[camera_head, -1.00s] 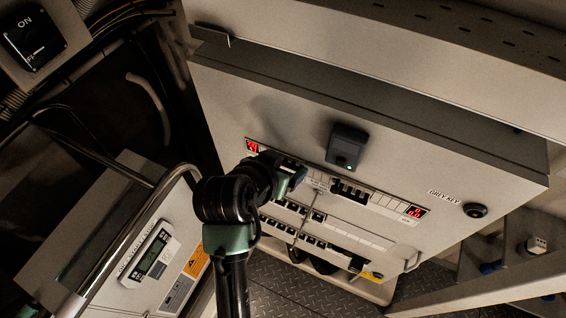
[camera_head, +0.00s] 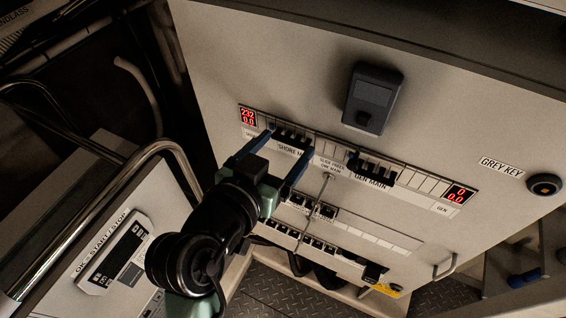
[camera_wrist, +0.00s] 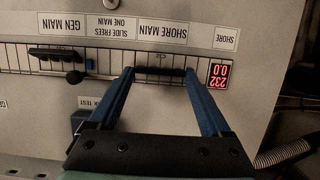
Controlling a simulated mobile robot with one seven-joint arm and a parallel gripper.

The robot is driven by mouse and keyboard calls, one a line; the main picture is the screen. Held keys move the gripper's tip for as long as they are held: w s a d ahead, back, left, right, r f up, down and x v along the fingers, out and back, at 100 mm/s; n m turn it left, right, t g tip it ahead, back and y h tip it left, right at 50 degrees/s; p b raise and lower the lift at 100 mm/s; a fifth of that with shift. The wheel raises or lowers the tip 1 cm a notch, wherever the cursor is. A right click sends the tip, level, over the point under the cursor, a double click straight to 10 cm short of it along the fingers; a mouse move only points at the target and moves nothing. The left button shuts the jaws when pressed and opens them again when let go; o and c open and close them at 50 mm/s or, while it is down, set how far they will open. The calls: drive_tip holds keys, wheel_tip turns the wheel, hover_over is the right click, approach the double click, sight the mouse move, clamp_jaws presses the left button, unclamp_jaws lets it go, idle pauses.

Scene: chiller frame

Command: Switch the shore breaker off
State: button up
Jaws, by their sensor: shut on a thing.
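The shore breaker is a row of dark joined levers (camera_head: 291,137) above the label SHORE MAIN on the pale panel. It also shows in the wrist view (camera_wrist: 160,71), upside down, as a dark bar between my fingertips. My gripper (camera_head: 288,143) has its two blue fingers at the panel, one at each end of the bar; it also shows in the wrist view (camera_wrist: 159,73). It is shut on the breaker, with the fingers held apart by the bar's width. The red shore display (camera_wrist: 219,75) reads 232 over 0.0.
The gen main breaker (camera_head: 373,167) sits to the right, and a lockout slide plate (camera_wrist: 91,64) lies between the breakers. A dark box (camera_head: 372,98) sticks out above. The gen display (camera_head: 458,194) reads 0. A metal rail (camera_head: 120,172) curves at the left.

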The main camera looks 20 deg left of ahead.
wheel_tip(320, 180, down, 3)
drive_tip(key=t+b, duration=0.5)
drive_tip(key=b, duration=1.3)
drive_tip(key=shift+t, duration=0.4)
drive_tip(key=shift+b, duration=0.65)
drive_tip(key=shift+r+t+b, duration=0.2)
drive_tip(key=shift+t+b, duration=0.3)
drive_tip(key=shift+b, duration=0.3)
